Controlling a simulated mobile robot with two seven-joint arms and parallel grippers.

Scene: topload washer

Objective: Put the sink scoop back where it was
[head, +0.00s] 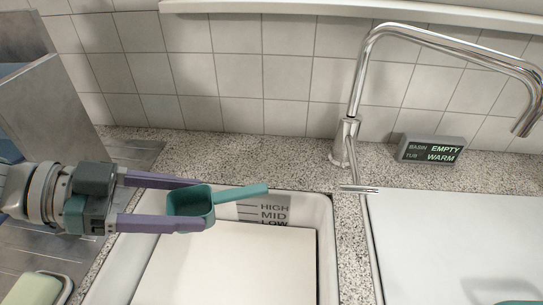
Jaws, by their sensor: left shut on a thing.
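The sink scoop (190,203) is teal, with a square cup and a straight handle that points right and slightly up. My left gripper (203,206) comes in from the left with purple fingers on both sides of the cup, and it is shut on the scoop. The scoop is seen over the back left part of the white basin (326,215), near its HIGH, MID and LOW level marks. My right gripper does not show.
A chrome faucet (347,130) stands behind, between the basin and a white surface (460,240) at right. A display (432,149) reads BASIN EMPTY, TUB WARM. A pale green block (35,289) lies at lower left.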

